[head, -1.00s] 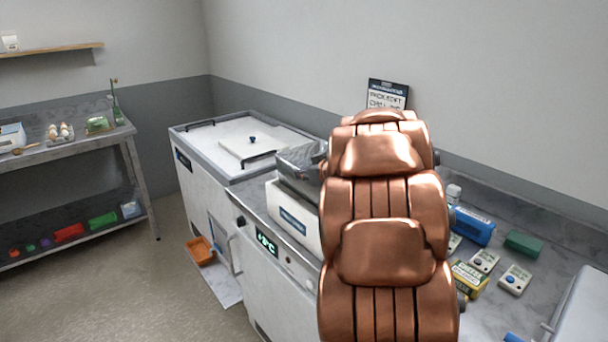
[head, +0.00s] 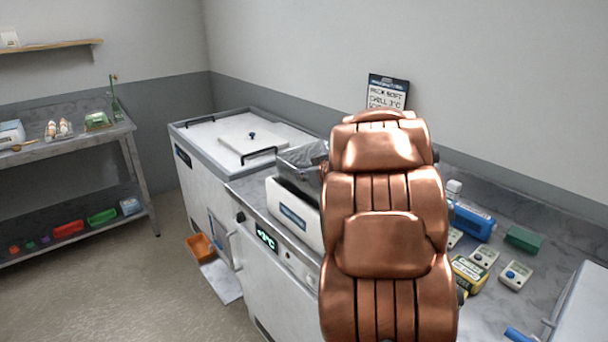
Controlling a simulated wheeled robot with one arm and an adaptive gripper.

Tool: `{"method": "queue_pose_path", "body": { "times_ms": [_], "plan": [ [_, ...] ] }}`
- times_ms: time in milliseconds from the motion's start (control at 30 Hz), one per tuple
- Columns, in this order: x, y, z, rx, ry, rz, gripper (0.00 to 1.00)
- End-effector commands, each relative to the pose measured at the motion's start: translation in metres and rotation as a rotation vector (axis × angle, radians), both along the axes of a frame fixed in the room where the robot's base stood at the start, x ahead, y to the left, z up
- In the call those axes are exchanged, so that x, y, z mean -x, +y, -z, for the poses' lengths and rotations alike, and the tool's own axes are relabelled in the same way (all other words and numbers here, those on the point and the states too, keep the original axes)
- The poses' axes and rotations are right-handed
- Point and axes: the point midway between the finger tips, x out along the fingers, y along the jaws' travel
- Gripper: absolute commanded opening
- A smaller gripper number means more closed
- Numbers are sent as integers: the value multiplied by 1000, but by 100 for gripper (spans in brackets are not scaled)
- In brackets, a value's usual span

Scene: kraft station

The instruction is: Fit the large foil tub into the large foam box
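The large foil tub (head: 302,158) is silver-grey and shows left of my copper arm, over the far part of the white foam box. It looks slightly tilted, and its right part is hidden behind my arm. The large foam box (head: 292,222) is white with a blue label on its front and stands on the counter. A dark strip of its opening shows below the tub. I cannot tell whether the tub touches the box. My arm covers the box's right side. My gripper's fingers are hidden behind the arm, so their hold on the tub cannot be seen.
A white chest lid with black handles (head: 225,133) lies left of the box. To the right on the counter are a blue pack (head: 472,222), a green block (head: 524,239), a yellow box (head: 468,273) and small white devices (head: 515,275). An orange tray (head: 200,247) is low down, left of the counter.

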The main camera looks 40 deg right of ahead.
Motion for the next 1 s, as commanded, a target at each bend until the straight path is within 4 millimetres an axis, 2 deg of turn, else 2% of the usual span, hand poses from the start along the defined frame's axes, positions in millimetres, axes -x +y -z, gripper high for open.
{"method": "queue_pose_path", "body": {
  "times_ms": [1000],
  "plan": [
    [0, 0, 17, 0, 0, 0, 0]
  ]
}}
